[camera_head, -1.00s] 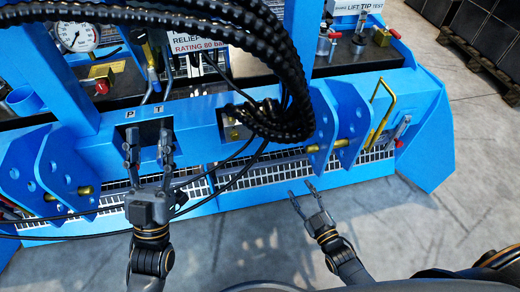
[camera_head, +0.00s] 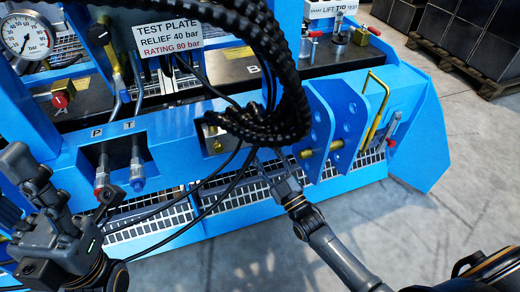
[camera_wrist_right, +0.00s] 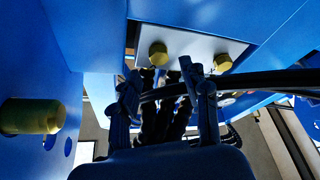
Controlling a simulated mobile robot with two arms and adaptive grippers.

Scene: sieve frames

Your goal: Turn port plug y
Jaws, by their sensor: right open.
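My right gripper (camera_head: 268,165) is open and empty below the hose bundle, in front of the blue front beam. In the right wrist view its spread fingers (camera_wrist_right: 164,92) point at a pale plate with two brass plugs, a left one (camera_wrist_right: 158,53) and a right one (camera_wrist_right: 222,62). Neither plug is between the fingers. No readable letter shows which one is y. In the head view one brass plug (camera_head: 218,146) shows in the recess, and the hoses hide the rest. My left gripper (camera_head: 62,205) is at the lower left, its fingers unclear.
Black hoses (camera_head: 262,120) hang over the recess and cross the wrist view. Red (camera_head: 101,180) and blue (camera_head: 137,178) couplings sit under P and T. Blue lugs with a brass pin (camera_head: 322,150) stand right of my right gripper. The floor in front is clear.

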